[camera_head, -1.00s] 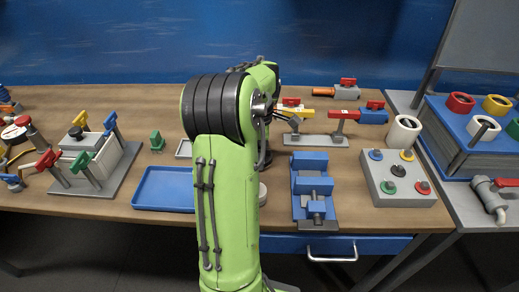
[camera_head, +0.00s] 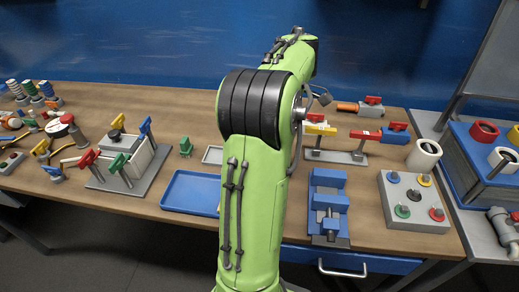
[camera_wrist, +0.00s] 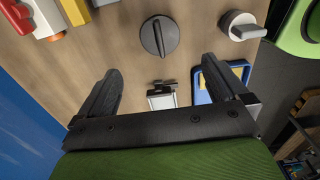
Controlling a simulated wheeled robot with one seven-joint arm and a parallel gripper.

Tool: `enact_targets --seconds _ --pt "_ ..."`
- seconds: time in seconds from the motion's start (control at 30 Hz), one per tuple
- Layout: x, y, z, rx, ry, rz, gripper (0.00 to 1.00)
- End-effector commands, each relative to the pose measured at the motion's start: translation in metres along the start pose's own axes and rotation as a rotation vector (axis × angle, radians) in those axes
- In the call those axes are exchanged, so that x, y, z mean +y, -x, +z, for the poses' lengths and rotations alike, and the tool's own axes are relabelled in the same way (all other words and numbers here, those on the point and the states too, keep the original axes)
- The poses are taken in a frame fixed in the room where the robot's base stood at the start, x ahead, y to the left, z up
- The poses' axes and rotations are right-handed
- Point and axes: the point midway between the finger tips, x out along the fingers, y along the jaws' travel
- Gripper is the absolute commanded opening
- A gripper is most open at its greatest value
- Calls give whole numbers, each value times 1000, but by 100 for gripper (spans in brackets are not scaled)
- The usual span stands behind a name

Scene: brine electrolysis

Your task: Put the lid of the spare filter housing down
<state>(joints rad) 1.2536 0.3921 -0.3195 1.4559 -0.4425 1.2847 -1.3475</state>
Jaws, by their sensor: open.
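A dark grey round lid with a raised bar grip (camera_wrist: 159,36) lies on the wooden tabletop in the wrist view, just beyond my fingertips. My gripper (camera_wrist: 162,68) is open, with nothing between its fingers and apart from the lid. Right of the lid is a short white cylinder with a grey bar-grip top (camera_wrist: 241,25). I cannot tell for sure which of the two belongs to the spare filter housing. In the head view my green arm hides my gripper and both round things.
A blue tray (camera_head: 191,192) and a blue vise-like block (camera_head: 328,205) flank my arm. A valve rack (camera_head: 335,156) stands behind the block, and a grey button box (camera_head: 413,205) is to its right. In the wrist view, a small framed plate (camera_wrist: 161,97) lies below the lid.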

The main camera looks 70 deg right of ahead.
Motion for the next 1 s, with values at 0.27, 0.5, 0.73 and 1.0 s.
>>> enact_targets --seconds 0.27,0.5,0.73,1.0 --pt "-4 3 -14 9 1 10 100" --pt "-116 48 -164 166 -62 108 100" --pt "-306 47 -207 382 -146 99 100" --pt "-369 19 -178 491 -218 55 100"
